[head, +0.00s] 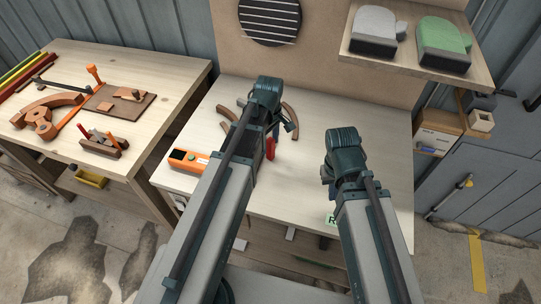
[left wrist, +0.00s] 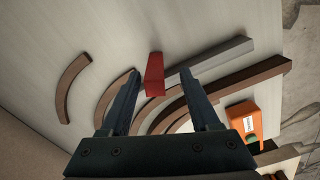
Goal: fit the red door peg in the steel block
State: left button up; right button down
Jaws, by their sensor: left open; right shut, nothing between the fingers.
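The red peg (left wrist: 154,75) shows in the left wrist view between and just beyond my left fingertips (left wrist: 160,80). It stands out beside the near end of a grey, steel-looking bar (left wrist: 215,57); I cannot tell whether they touch. In the head view the red peg (head: 270,148) is partly behind my left arm. My left gripper (head: 288,122) is open, with nothing held between its fingers. My right gripper (head: 327,177) is low over the right part of the bench, its fingers mostly hidden by its own wrist.
Curved brown wooden strips (left wrist: 225,82) lie around the peg and bar. An orange device (head: 187,158) sits at the bench's left edge. A side table (head: 60,140) with tools stands left; a shelf (head: 410,62) hangs at upper right.

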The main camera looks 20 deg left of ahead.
aim_at(270, 152)
pick_arm(q)
jog(key=shift+f, duration=0.4)
pick_arm(e)
jog(key=shift+f, duration=0.4)
pick_arm(q)
jog(key=f+b, duration=0.5)
jog(key=shift+w+f, duration=0.15)
jog(key=shift+w, duration=0.15)
pick_arm(e)
notch_tip(270, 152, down, 5)
jog(key=shift+f, duration=0.15)
pick_arm(q)
grip_shut()
